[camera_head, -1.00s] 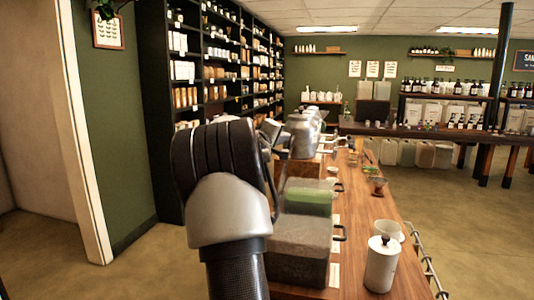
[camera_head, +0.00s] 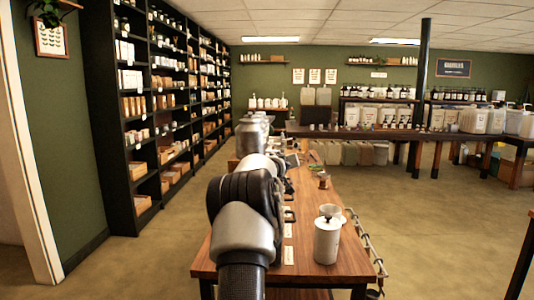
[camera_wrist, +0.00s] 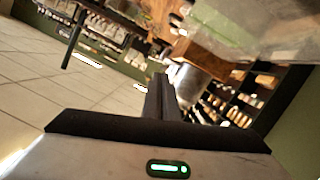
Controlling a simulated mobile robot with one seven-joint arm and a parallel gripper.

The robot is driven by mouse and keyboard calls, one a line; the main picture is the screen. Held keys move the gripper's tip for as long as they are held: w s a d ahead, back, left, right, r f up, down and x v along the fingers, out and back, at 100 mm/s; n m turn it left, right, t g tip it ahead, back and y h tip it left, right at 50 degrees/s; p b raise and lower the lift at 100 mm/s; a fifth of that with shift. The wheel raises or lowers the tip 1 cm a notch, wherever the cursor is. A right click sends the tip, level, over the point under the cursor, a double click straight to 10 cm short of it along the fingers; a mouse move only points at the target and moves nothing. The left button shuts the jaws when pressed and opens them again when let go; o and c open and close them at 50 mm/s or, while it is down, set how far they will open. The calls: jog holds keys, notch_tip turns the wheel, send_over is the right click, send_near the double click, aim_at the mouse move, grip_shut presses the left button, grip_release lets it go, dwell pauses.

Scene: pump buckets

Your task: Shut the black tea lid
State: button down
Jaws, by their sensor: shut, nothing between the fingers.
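My gripper (camera_wrist: 161,98) is shut with nothing between its fingers, seen in the wrist view pointing away from the camera. A translucent grey-green bin (camera_wrist: 240,32) is close beyond it at the upper right, over a brown wooden surface. I cannot tell whether this is the black tea bin, and no lid can be made out. In the head view my arm hides most of the counter's left side, so the bins there and the gripper cannot be seen. Metal canisters (camera_head: 251,138) stand farther along the counter.
The wooden counter (camera_head: 308,262) runs away from me. A white lidded canister (camera_head: 327,242) and a white cup stand at its near right, beside a metal rail (camera_head: 368,240). A tall black shelf (camera_head: 130,170) is at the left. The floor (camera_head: 440,215) at the right is clear.

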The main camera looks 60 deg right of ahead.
jog(key=shift+m+t, duration=0.3)
jog(key=shift+m, duration=0.5)
jog(key=s+f, duration=0.1)
jog(key=f, duration=0.2)
jog(key=s+d+f, duration=0.1)
jog(key=f, duration=0.3)
jog(key=s+d+f+b, duration=0.1)
jog(key=s+f, duration=0.1)
jog(key=f, duration=0.1)
jog(key=shift+s+d+f, duration=0.1)
jog(key=shift+d+f, duration=0.1)
jog(key=shift+f, duration=0.1)
jog(key=shift+f+m+y, duration=0.3)
jog(key=shift+f+m, duration=0.2)
jog(key=shift+f, duration=0.6)
jog(key=shift+s+f, duration=0.1)
jog(key=shift+f, duration=0.1)
jog(key=shift+a+r, duration=0.1)
